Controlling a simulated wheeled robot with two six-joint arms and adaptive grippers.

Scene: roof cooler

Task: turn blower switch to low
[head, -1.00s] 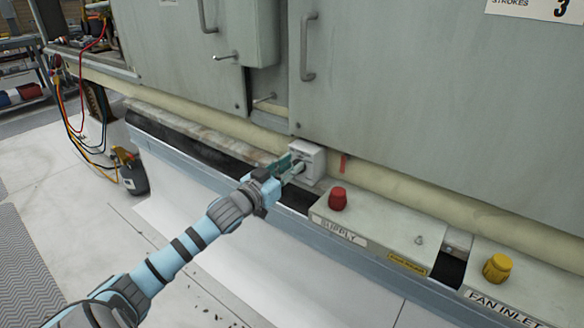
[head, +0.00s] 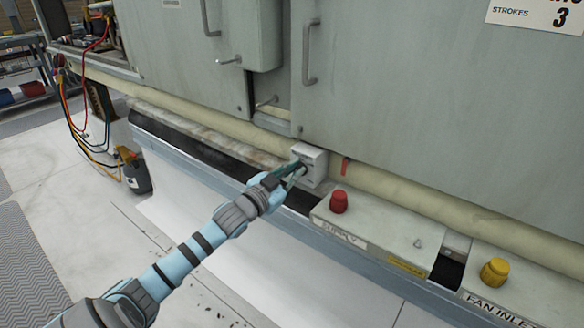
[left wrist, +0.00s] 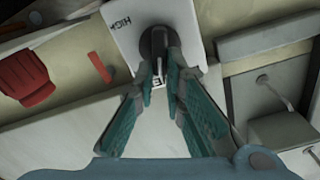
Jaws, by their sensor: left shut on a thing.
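The blower switch is a small white box (head: 312,163) on the ledge below the grey cabinet. In the left wrist view its pale face (left wrist: 190,18) carries a dark rotary knob (left wrist: 155,45) and the word HIGH at its upper left; another label below the knob is mostly covered by the fingers. My left gripper (head: 297,168) reaches the front of the box. Its teal fingers (left wrist: 163,75) are shut on the knob, one on each side. The right gripper is in neither view.
A red knob (head: 339,201) stands on the SUPPLY box, right of the switch. A yellow knob (head: 495,270) stands farther right on the FAN INLET box. Cabinet handles (head: 308,52) stick out above. A dark bottle with hoses (head: 137,176) stands at left.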

